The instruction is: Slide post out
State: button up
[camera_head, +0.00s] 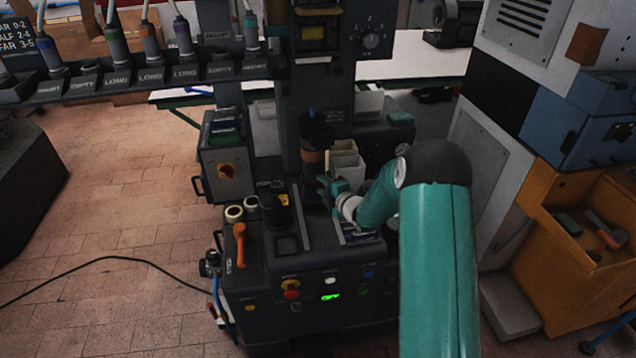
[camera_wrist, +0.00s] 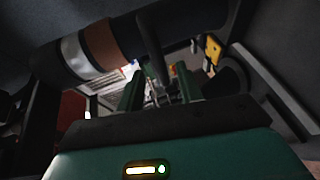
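The post (camera_head: 313,160) appears to be the dark upright cylinder with a copper-coloured band in the middle of the press. In the wrist view a dark cylinder (camera_wrist: 130,38) with copper and silver bands crosses the upper left, and a dark rod (camera_wrist: 152,45) sticks out from it towards my fingers. My gripper (camera_head: 326,188) is close beside the lower part of the post. In the wrist view the two green fingers of my gripper (camera_wrist: 160,90) stand apart, with the rod's end between or just beyond them. Contact cannot be told.
Pale bins (camera_head: 345,160) stand just right of the post. The control panel (camera_head: 325,285) with a lit green display is below. An orange lever (camera_head: 240,243) and cream rolls (camera_head: 235,213) are at left. A blue-and-orange cabinet (camera_head: 590,220) stands at right. The brick floor at left is mostly clear.

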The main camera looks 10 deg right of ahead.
aim_at(319, 183)
jog(key=shift+x, duration=1.8)
jog(key=shift+d, duration=0.1)
grip_shut()
jog(key=shift+s, duration=0.15)
